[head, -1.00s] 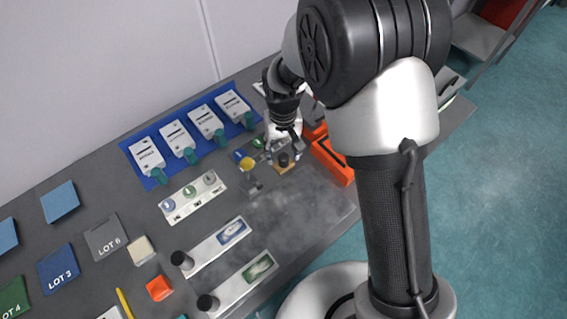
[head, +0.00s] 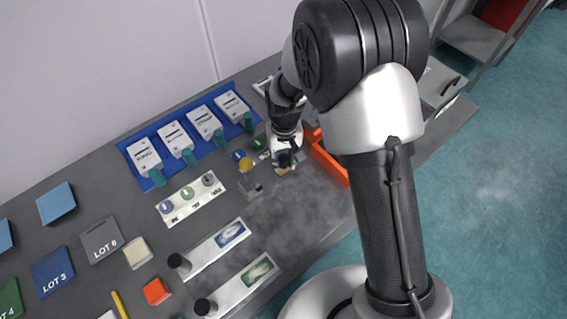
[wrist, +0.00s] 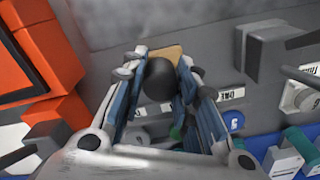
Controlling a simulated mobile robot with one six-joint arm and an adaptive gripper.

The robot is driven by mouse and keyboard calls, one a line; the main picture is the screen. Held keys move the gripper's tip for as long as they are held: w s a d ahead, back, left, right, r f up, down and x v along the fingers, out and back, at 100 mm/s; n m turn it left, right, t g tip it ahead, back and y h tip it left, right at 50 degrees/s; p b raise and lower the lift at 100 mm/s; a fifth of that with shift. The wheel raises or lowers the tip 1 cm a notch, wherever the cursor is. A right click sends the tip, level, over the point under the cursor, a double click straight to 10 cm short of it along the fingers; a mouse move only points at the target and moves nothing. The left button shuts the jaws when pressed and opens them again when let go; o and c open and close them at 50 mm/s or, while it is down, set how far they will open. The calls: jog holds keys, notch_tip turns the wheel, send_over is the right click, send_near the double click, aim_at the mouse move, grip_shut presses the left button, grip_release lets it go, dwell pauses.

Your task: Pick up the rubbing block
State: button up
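The rubbing block shows in the wrist view as a tan wooden base (wrist: 166,53) with a round black knob (wrist: 159,82) on top. My gripper (wrist: 161,68) is over it, with one finger on each side of the knob. The fingers stand apart, and a narrow gap seems to show beside the knob, so I see no clear grip. In the head view my gripper (head: 284,157) is low over the bench, and only a sliver of the block's wooden base (head: 286,170) shows below it. The gripper hides the rest of the block there.
An orange tray (head: 330,166) stands close on the right of my gripper. A blue mat (head: 156,180) holds several labelled white units behind.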

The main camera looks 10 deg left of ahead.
aim_at(284, 158)
jog(key=c, duration=0.5)
jog(key=shift+c, duration=0.2)
notch_tip(284, 158, up, 20)
jog(key=p, duration=0.5)
